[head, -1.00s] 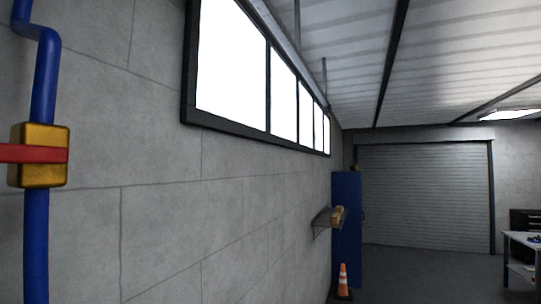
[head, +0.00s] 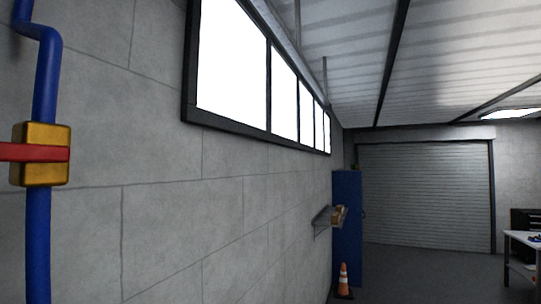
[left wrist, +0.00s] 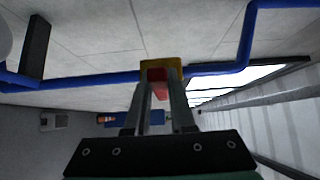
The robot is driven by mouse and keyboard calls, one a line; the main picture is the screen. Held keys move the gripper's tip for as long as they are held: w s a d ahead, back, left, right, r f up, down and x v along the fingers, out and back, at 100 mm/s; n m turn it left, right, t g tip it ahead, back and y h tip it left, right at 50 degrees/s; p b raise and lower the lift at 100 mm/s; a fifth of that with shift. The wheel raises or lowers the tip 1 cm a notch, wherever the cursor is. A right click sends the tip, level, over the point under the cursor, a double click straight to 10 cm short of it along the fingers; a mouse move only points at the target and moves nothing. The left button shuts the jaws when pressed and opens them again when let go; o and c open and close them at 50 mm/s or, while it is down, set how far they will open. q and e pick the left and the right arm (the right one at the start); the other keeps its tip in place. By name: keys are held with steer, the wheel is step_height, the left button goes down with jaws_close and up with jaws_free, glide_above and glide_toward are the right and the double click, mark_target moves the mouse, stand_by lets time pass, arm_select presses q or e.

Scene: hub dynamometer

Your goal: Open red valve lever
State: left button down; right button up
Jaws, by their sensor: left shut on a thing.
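The red valve lever (head: 28,153) lies horizontal across the yellow valve body (head: 42,174) in the head view and runs off the left edge. The valve sits on a vertical blue pipe (head: 37,240) on the wall. In the left wrist view, my left gripper (left wrist: 160,80) reaches up to the yellow valve body (left wrist: 161,62). Its two fingers stand on either side of the red lever (left wrist: 159,92) and are shut on it. The fingertips partly hide the lever. Neither gripper shows in the head view.
A grey block wall (head: 160,220) carries the pipe, with windows (head: 232,65) above. A small shelf (head: 323,218), a blue cabinet (head: 347,225) and an orange cone (head: 344,278) stand farther along it. A workbench (head: 522,241) is at the far right. The floor between is clear.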

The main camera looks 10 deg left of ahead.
arm_select(q)
steer(key=shift+f, duration=0.1)
stand_by(0.7)
steer(key=shift+f+n+t+b, duration=0.45)
steer(key=shift+f+b, duration=0.25)
steer(key=shift+b, duration=0.45)
steer(key=shift+w+d+f+n+t+y+b, duration=0.1)
steer(key=shift+w+f+n+t+y+b, duration=0.25)
steer(key=shift+n+y+b, duration=0.45)
steer(key=shift+w+d+f+n+t+y+b, duration=0.1)
steer(key=shift+f+n+t+y+b, duration=0.25)
steer(key=shift+f+n+y+b, duration=0.45)
steer(key=shift+w+f+n+t+y+b, duration=0.25)
steer(key=shift+n+t+y+b, duration=0.15)
steer(key=shift+n+b, duration=0.6)
steer(key=c, duration=0.8)
jaws_free()
steer(key=shift+o, duration=0.2)
